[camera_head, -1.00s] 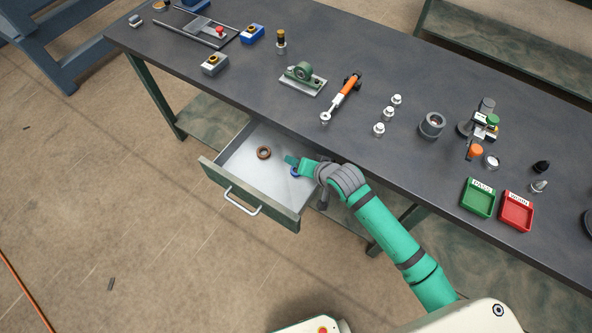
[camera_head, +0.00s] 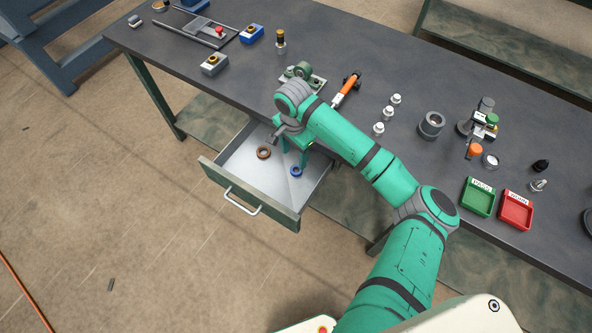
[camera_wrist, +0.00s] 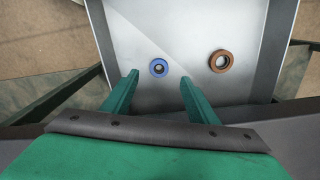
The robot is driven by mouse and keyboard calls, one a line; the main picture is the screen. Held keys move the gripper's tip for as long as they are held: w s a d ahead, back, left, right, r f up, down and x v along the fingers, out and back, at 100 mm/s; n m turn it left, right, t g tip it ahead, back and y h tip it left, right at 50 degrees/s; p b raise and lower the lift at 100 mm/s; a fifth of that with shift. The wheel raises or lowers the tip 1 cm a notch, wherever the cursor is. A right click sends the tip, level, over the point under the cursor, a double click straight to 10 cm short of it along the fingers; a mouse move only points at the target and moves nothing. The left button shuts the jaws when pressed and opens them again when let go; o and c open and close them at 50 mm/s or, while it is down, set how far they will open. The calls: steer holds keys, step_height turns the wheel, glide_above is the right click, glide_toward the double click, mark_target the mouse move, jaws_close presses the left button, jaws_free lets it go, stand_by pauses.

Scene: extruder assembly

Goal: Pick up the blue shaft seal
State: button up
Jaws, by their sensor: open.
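The blue shaft seal (camera_head: 296,171) is a small ring lying flat on the floor of the open drawer (camera_head: 242,181), toward its right side. In the wrist view the blue shaft seal (camera_wrist: 159,68) shows just beyond the fingertips, between the lines of the two fingers. My gripper (camera_head: 294,157) is over the back part of the drawer, above and behind the seal. In the wrist view my gripper (camera_wrist: 160,76) has its two green fingers well apart with nothing between them. It is apart from the seal.
A brown ring (camera_head: 264,152) lies in the drawer left of the blue seal; the wrist view shows it right of the seal. The drawer walls and the workbench (camera_head: 230,88) edge are close by. An orange-handled tool (camera_head: 347,90) and a green bearing block (camera_head: 303,70) are on the bench.

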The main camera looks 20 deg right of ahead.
mark_target(295, 170)
steer(key=f, duration=0.8)
steer(key=shift+d+f, duration=0.2)
steer(key=shift+f, duration=0.1)
steer(key=c, duration=1.1)
